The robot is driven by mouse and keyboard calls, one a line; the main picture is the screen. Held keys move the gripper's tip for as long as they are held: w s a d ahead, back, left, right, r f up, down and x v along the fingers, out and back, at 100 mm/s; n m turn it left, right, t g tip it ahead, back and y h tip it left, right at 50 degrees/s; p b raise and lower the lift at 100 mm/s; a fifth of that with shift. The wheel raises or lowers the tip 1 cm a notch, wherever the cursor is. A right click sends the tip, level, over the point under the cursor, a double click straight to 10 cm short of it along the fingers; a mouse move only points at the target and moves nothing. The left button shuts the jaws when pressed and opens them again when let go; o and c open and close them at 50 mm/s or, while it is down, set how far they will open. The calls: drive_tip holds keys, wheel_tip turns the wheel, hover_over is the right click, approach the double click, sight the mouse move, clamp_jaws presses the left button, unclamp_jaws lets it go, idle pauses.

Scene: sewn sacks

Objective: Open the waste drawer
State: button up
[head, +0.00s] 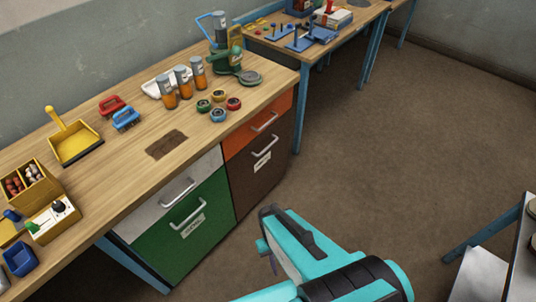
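A wooden workbench (205,133) has four drawer fronts below its top. On the left are a white drawer (150,221) and a green drawer (155,252) with a labelled front. On the right are an orange drawer (240,141) and a brown drawer (245,193), also labelled. Each has a pale bar handle, and all look shut. The label lettering is too small to tell surely which is the waste drawer. My gripper (268,250), at the end of the teal arm, is in front of the drawers and apart from them. Its fingers are mostly hidden, so its opening is unclear.
A grey-topped table (521,262) stands at the right edge. The brown floor between is clear.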

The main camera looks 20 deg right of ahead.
wheel_tip(320, 180, down, 6)
drive_tip(key=b, duration=0.4)
drive_tip(key=shift+s+r, duration=0.1)
drive_tip(key=shift+r, duration=0.05)
